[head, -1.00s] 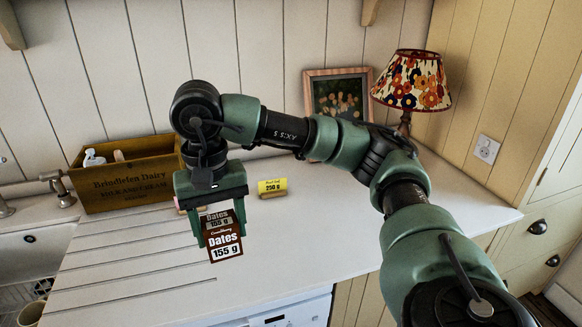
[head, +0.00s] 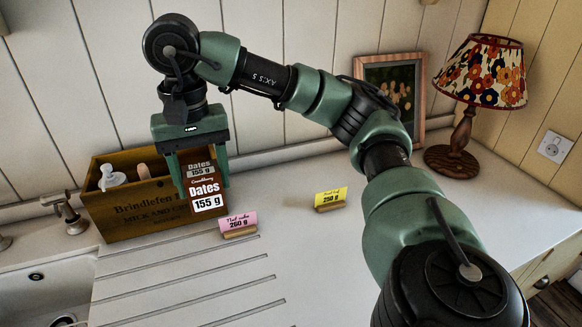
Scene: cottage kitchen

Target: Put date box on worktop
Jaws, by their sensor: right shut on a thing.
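The date box (head: 206,197) is a small dark brown box with "Dates 155 g" on its front. My right gripper (head: 204,178) is shut on it, with green fingers on both sides of the box. The box is upright and appears to be held above the worktop, in front of the right part of the wooden crate. The worktop (head: 330,255) is pale, with drainage grooves at its front left. Whether the box's bottom touches anything is hard to tell. My left gripper is not in view.
A wooden crate (head: 135,222) holding bottles stands at the back left, beside a tap (head: 68,218) and sink (head: 45,290). A lamp (head: 462,140) and framed picture (head: 420,95) are at the back right. The front middle is clear.

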